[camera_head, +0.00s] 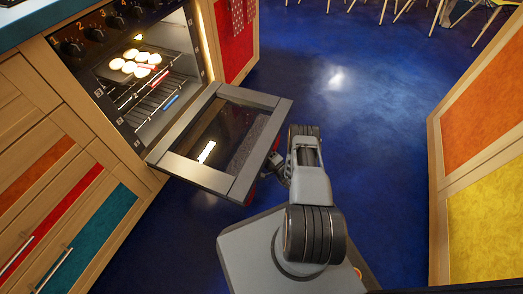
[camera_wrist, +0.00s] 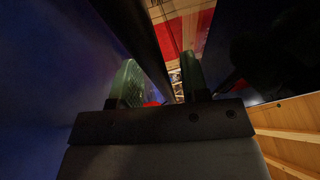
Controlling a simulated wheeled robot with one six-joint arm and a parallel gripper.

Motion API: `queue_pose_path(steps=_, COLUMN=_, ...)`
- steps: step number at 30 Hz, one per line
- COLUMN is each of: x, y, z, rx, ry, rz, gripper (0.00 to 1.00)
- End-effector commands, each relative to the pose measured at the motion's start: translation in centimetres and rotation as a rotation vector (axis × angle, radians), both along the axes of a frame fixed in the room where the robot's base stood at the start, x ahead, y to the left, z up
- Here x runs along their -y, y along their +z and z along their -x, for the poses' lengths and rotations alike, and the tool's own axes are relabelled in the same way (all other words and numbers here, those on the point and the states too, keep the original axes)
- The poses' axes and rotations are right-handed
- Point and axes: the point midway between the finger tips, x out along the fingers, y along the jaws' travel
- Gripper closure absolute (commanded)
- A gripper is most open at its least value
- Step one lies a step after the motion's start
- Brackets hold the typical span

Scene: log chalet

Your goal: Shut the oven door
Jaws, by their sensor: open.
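The oven (camera_head: 150,75) stands at the upper left in the head view, its lit inside showing racks and several pale round items. Its door (camera_head: 218,140), a grey frame around dark glass, hangs open and tilted out into the room. My gripper (camera_head: 274,172) is at the outer side of the door, near its free edge, partly hidden by the door and my arm. In the wrist view my gripper (camera_wrist: 160,82) has its two green fingers apart. A long dark bar runs between them, probably part of the door. I cannot tell whether the fingers touch it.
Wooden drawers with coloured panels (camera_head: 65,200) are left of the oven, and a red-panelled cabinet (camera_head: 234,38) is right of it. An orange and yellow cabinet (camera_head: 480,150) stands at the right. Blue floor (camera_head: 365,110) between is clear; chair legs show at the top.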

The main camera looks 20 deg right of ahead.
Motion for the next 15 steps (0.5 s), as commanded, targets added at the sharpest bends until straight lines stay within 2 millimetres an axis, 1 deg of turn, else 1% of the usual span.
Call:
queue_pose_path(steps=11, x=0.46, y=0.07, z=-0.04, rx=0.0, ry=-0.011, rz=0.0, gripper=0.59)
queue_pose_path(steps=15, x=0.43, y=0.07, z=-0.04, rx=0.0, ry=-0.01, rz=-0.001, gripper=0.71)
